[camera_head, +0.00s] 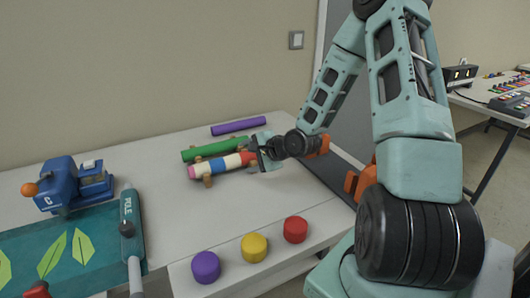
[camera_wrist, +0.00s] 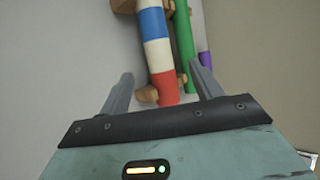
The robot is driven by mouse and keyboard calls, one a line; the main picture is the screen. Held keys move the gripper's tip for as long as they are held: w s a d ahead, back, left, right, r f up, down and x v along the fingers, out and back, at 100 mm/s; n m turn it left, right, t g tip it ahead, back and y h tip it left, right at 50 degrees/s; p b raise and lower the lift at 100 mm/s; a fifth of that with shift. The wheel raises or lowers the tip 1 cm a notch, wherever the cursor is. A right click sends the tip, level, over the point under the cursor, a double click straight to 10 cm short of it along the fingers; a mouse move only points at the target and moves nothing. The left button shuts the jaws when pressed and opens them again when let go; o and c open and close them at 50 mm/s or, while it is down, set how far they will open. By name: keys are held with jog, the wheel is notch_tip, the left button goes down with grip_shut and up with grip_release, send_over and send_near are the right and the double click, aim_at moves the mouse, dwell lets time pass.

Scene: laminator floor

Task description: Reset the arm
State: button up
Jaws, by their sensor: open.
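My gripper (camera_head: 264,153) is above the right part of the white table (camera_head: 250,205). In the wrist view its two fingers (camera_wrist: 162,92) are spread apart, with no object clamped between them. A striped cylinder (camera_head: 233,161) in pink, white, blue and red lies on small wooden supports by the gripper. In the wrist view the striped cylinder (camera_wrist: 157,48) reaches in between the fingers, its red end nearest. I cannot tell how far below the fingers it lies.
A green cylinder (camera_head: 213,149) and a purple cylinder (camera_head: 238,126) lie behind the striped one. Purple (camera_head: 206,267), yellow (camera_head: 254,247) and red (camera_head: 295,229) round pieces stand along the front edge. A blue machine (camera_head: 62,187) and a teal leaf-patterned mat (camera_head: 75,250) are at left.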

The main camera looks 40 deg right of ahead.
jog(key=v, duration=0.7)
jog(key=shift+s+r+p, duration=0.2)
jog(key=shift+s+p, duration=0.1)
jog(key=shift+p, duration=0.1)
jog(key=s+a+n+g, duration=0.2)
jog(key=a+n+g, duration=0.1)
jog(key=a+n, duration=0.5)
jog(key=s+a+n+g, duration=0.2)
jog(key=a+n+g, duration=0.25)
jog(key=a, duration=0.55)
jog(key=s+a+r+n+g, duration=0.2)
jog(key=s+a+r+n, duration=0.1)
jog(key=s+a+n, duration=0.4)
jog(key=s+a+r+n+g+h, duration=0.1)
jog(key=s+a+r+n+g, duration=0.1)
jog(key=s+a+r+n, duration=0.2)
jog(key=s+a+n, duration=0.3)
jog(key=s, duration=0.5)
jog(key=shift+s+h, duration=0.25)
jog(key=shift+h, duration=0.05)
